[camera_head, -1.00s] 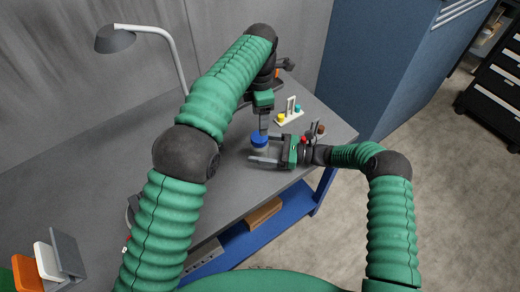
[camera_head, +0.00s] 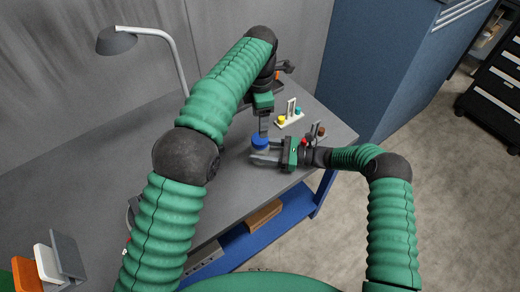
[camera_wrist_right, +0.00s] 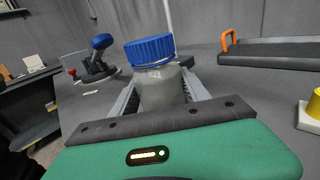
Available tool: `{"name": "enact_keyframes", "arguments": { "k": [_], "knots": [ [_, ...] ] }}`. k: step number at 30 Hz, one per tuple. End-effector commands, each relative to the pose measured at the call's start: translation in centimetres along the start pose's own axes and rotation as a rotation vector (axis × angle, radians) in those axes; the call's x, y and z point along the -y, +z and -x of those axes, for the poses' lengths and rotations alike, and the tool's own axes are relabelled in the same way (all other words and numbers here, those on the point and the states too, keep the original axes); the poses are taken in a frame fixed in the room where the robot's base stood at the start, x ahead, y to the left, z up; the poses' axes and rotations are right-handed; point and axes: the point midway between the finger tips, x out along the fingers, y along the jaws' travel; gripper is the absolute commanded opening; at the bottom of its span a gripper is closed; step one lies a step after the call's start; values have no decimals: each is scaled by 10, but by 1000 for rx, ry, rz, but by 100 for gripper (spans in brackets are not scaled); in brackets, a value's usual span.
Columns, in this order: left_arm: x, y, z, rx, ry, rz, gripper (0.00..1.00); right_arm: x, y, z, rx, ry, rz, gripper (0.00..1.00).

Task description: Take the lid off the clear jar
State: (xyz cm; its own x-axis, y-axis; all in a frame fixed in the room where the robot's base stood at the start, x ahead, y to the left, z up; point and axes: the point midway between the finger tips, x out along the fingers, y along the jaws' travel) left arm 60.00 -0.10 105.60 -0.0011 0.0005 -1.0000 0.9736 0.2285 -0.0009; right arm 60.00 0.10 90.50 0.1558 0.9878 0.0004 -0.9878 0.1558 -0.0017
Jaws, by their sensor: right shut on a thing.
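The clear jar (camera_wrist_right: 163,90) stands on the grey bench with its ribbed blue lid (camera_wrist_right: 150,50) on top. In the head view the lid (camera_head: 260,141) shows, and the jar body is mostly hidden below it. My right gripper (camera_head: 264,153) comes in from the right, low and level, with its two fingers shut on the jar body below the lid. In the wrist view its fingers lie on both sides of the jar. My left gripper (camera_head: 263,127) points down just behind the lid; its fingers are seen edge-on, so their gap is unclear.
A small white stand (camera_head: 290,118) with yellow and teal pieces is behind the jar. A blue-handled tool (camera_wrist_right: 101,50) and a dark tray with an orange handle (camera_wrist_right: 270,52) show in the wrist view. A desk lamp (camera_head: 117,40) stands at the back left. The bench's front edge is near.

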Motion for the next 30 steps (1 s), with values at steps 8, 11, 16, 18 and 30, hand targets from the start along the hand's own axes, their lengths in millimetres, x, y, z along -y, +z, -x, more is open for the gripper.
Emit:
{"name": "enact_keyframes", "arguments": {
  "k": [8, 11, 16, 18, 30],
  "knots": [
    [0, 0, 0, 0, 0, -472, 66, 0, 0, 0, -1, 0, 0, 0],
    [0, 0, 0, -1, 0, -796, 66, 0, 0, 0, -1, -1, 0, 0],
    [0, 0, 0, -1, -1, -1353, 66, 0, 0, 0, -1, 0, -1, 0],
    [0, 0, 0, 0, -1, -1582, 66, 0, 0, 0, -1, 0, -1, 0],
    [-1, 1, 0, 0, -2, -2892, 66, 0, -1, 0, -1, 0, -1, 0]
  ]
}}
